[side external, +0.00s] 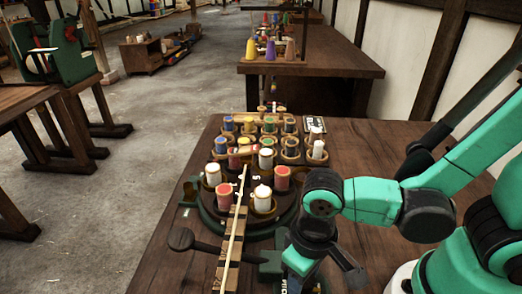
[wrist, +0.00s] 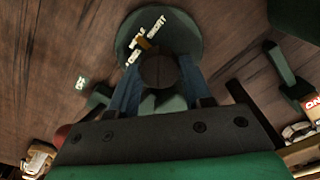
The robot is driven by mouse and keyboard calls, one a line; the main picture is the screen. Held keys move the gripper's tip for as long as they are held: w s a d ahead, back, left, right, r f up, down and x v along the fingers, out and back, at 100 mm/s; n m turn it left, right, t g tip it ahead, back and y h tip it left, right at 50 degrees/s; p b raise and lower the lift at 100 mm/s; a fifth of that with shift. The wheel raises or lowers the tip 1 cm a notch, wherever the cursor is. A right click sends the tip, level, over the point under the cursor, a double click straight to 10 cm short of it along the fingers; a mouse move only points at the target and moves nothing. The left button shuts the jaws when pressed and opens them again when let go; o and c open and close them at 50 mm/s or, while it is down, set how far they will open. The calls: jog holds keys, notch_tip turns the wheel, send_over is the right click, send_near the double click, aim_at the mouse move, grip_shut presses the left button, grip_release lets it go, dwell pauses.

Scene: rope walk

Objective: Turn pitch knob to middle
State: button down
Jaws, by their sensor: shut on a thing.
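The pitch knob (wrist: 160,70) is a dark round knob in front of a round green dial plate (wrist: 184,30) in the wrist view. A small yellow pointer (wrist: 146,43) shows beyond the knob, between the white word SHORT and another word that is partly hidden. My gripper (wrist: 158,78) has one finger on each side of the knob and is shut on it. In the side external view my gripper (side external: 306,262) is low at the front of the table. The knob cannot be made out there, hidden by my wrist.
A round green stand with several coloured and white spools (side external: 265,195) fills the middle of the wooden table (side external: 390,132). A long light strip (side external: 236,225) and a dark-knobbed lever (side external: 183,240) lie left of my gripper. Open floor (side external: 110,210) is left of the table.

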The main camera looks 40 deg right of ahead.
jog(key=shift+n, duration=0.4)
jog(key=shift+c, duration=1.8)
grip_release()
jog(key=shift+r, duration=0.1)
jog(key=shift+r, duration=2.7)
